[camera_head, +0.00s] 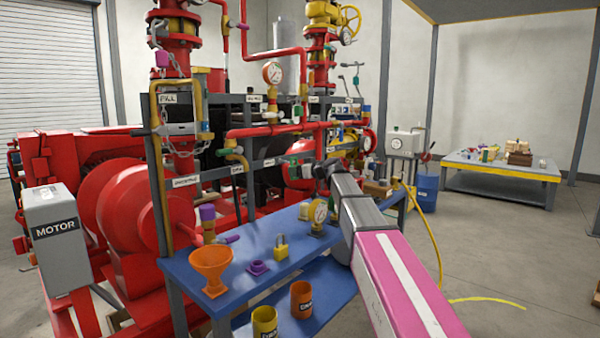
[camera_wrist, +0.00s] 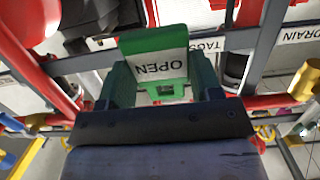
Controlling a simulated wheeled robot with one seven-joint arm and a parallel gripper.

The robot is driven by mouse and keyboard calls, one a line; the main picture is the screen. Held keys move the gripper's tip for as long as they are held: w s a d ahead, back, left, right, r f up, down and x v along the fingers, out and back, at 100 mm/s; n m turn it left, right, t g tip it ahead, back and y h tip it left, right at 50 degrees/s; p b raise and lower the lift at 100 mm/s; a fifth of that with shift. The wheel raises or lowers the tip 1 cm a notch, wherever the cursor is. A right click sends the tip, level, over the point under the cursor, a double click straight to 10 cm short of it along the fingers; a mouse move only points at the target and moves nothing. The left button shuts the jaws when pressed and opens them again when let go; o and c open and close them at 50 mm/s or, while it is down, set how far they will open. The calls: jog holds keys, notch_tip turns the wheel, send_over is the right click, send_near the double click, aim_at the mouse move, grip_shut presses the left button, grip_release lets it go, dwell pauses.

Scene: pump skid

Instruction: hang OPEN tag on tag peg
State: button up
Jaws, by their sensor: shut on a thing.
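The OPEN tag (camera_wrist: 155,42) is green with a white face, and its lettering reads upside down in the wrist view. My gripper (camera_wrist: 160,72) is shut on it, with one dark green finger at each side. In the head view my gripper (camera_head: 325,172) is at the front of the skid frame, above the blue bench. The TAGS label (camera_wrist: 208,45) is on a grey rail just right of the tag in the wrist view. I cannot make out the tag peg; the held tag covers part of the rail. Whether the tag touches the rail is unclear.
The blue bench (camera_head: 238,268) carries an orange funnel (camera_head: 211,268), a yellow padlock (camera_head: 281,247) and a gauge (camera_head: 319,213). Red pipes (camera_head: 270,130) and grey rails crowd the space around my gripper. Open floor lies to the right.

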jog(key=shift+x, duration=0.9)
jog(key=shift+w+a+f, duration=0.1)
jog(key=shift+f, duration=0.2)
dwell(0.4)
jog(key=o, duration=1)
